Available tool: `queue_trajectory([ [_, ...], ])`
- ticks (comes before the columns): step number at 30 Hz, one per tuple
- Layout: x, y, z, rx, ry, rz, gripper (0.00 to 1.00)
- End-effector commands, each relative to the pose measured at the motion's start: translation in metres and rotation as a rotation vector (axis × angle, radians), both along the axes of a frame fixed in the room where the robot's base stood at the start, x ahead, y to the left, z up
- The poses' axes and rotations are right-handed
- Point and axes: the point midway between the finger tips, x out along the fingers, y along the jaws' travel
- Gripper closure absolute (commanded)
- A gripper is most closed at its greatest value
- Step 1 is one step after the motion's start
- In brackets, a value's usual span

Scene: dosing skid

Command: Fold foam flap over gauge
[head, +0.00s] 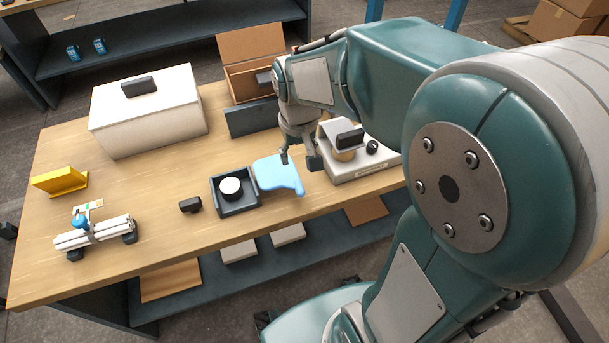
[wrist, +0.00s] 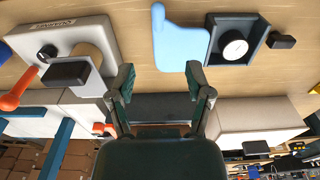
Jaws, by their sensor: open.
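The light-blue foam flap (head: 279,174) lies flat and unfolded on the wooden table, on the right side of a dark square frame (head: 216,198). The round white gauge (head: 231,186) sits inside that frame, uncovered. In the wrist view the flap (wrist: 180,38) and the gauge (wrist: 234,44) show at the top, beyond the fingers. My gripper (head: 299,158) is open and empty. It is close to the flap's right end, seemingly above the table; contact cannot be told. In the wrist view its two fingers (wrist: 160,82) stand apart with nothing between them.
A grey-white device (head: 362,165) with dark knobs stands close on the right of my gripper. A small black block (head: 190,204) lies left of the frame. A white box (head: 148,112), an open brown box (head: 252,55), a yellow bracket (head: 62,180) and a metal fixture (head: 95,232) also stand here.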

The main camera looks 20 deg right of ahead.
Motion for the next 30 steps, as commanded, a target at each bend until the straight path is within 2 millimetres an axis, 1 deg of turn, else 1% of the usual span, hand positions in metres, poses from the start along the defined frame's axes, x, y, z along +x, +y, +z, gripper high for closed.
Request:
queue_trajectory([
  [1,0.006,0.0,-0.01,0.0,0.026,0.001,0.34],
  [3,0.011,0.0,-0.018,0.001,0.047,0.001,0.34],
  [6,0.014,-0.002,-0.025,0.003,0.061,0.0,0.34],
  [11,0.015,-0.003,-0.037,0.004,0.065,0.0,0.34],
  [24,0.014,-0.002,-0.114,0.003,0.067,0.0,0.34],
  [27,0.014,-0.002,-0.125,0.003,0.065,0.0,0.34],
  [30,0.014,-0.002,-0.131,0.003,0.062,0.0,0.34],
])
